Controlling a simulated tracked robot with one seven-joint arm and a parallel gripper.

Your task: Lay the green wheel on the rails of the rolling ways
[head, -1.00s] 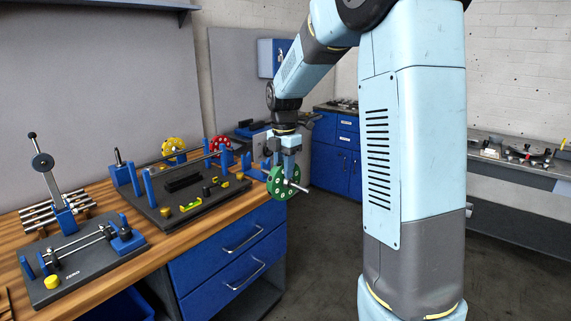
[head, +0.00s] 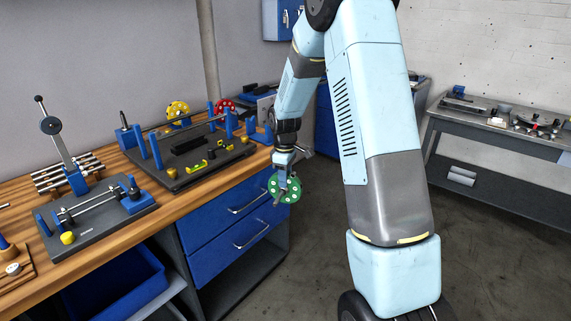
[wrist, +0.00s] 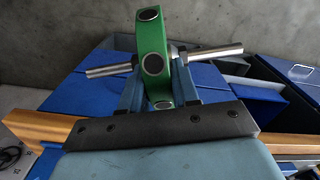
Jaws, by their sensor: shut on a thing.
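The green wheel (head: 290,193) has pale round spots and a metal shaft. It hangs in front of the bench's right end, off the bench top. My gripper (head: 282,174) is shut on it from above. In the wrist view the green wheel (wrist: 152,32) stands between the fingers of my gripper (wrist: 156,90), and its shaft sticks out on both sides. The rolling ways (head: 185,182), a dark base with blue posts and slim rails, stand on the bench to the left of the wheel. The far rail (head: 180,122) shows; the near one is hard to make out.
A smaller dark fixture (head: 100,225) with a rod is nearer on the wooden bench (head: 195,205). Blue drawers (head: 232,200) are below. Open floor lies right of the bench.

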